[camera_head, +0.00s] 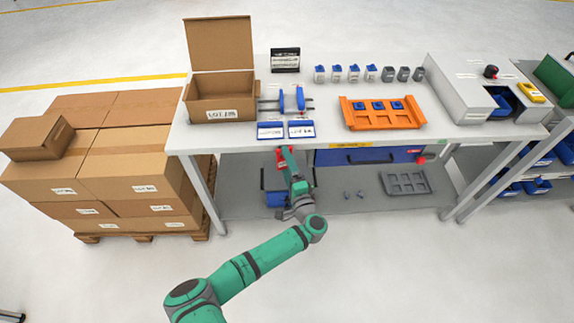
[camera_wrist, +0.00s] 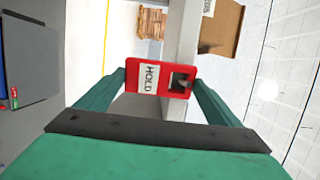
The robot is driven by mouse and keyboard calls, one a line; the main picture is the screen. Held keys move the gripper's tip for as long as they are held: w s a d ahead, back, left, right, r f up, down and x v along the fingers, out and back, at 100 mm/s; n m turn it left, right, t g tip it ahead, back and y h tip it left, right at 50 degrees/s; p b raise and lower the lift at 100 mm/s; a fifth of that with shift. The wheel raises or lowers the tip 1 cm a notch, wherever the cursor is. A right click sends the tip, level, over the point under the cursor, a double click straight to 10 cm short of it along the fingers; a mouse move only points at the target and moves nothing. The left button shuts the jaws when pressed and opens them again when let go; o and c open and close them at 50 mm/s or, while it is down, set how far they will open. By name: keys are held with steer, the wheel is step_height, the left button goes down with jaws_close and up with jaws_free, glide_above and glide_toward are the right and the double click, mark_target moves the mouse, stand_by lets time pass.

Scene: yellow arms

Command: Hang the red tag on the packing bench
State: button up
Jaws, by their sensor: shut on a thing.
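The red tag (camera_wrist: 135,92), with a white label reading HOLD and a dark slot at one end, is between my gripper's fingers (camera_wrist: 160,85) in the wrist view. Both fingertips touch its ends. In the head view, my gripper (camera_head: 284,155) is just below the front edge of the packing bench (camera_head: 230,146), left of the bench's middle. Only a small red part of the tag (camera_head: 280,151) shows there, partly hidden by the gripper. In the wrist view, the bench's edge (camera_wrist: 184,40) runs behind the tag.
A blue drawer (camera_head: 365,156) is under the top at right. A grey tray (camera_head: 405,183) lies on the lower shelf. Stacked boxes (camera_head: 130,165) stand at left.

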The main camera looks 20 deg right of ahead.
stand_by(0.4)
steer(key=o, duration=0.9)
steer(key=s, duration=1)
steer(key=shift+s+a, duration=0.2)
steer(key=shift+s, duration=0.2)
